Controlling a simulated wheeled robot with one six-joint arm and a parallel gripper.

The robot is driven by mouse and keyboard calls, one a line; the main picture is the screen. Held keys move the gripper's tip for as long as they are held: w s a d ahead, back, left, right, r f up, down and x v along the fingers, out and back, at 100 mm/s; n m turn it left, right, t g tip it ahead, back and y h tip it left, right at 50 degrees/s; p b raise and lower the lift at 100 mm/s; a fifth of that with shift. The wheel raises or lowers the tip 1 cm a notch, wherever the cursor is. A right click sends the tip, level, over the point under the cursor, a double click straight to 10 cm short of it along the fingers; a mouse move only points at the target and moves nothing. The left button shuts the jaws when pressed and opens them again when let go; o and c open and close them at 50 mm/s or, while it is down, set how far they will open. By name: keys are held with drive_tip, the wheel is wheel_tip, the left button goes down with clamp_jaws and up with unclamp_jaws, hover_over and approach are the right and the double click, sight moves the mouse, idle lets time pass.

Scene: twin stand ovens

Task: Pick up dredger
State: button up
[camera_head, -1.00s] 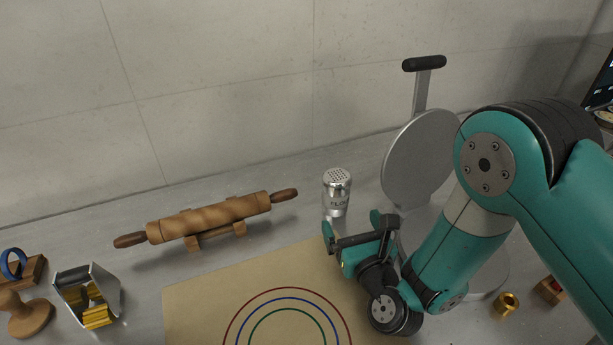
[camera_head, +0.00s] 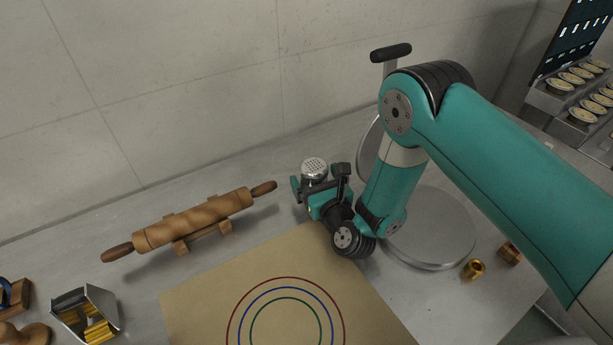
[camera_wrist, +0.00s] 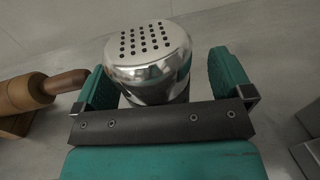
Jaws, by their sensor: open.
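The dredger (camera_head: 314,168) is a shiny metal shaker with a perforated domed lid, upright on the grey counter near the wall. In the wrist view the dredger (camera_wrist: 149,62) stands between the two teal fingers, with a gap at each side. My gripper (camera_head: 318,184) is open around it, and in the wrist view the gripper (camera_wrist: 172,84) shows no clear contact with it. The gripper bar hides the dredger's lower body.
A rolling pin (camera_head: 196,224) rests on a wooden stand at left. A steel press with a round plate (camera_head: 436,240) stands close at right. A tan board (camera_head: 232,270) with coloured rings lies in front. A brass piece (camera_head: 473,269) sits at right.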

drive_tip(key=shift+s+a, duration=0.1)
drive_tip(key=shift+a, duration=0.1)
drive_tip(key=c, duration=1.1)
drive_tip(key=shift+r, duration=0.2)
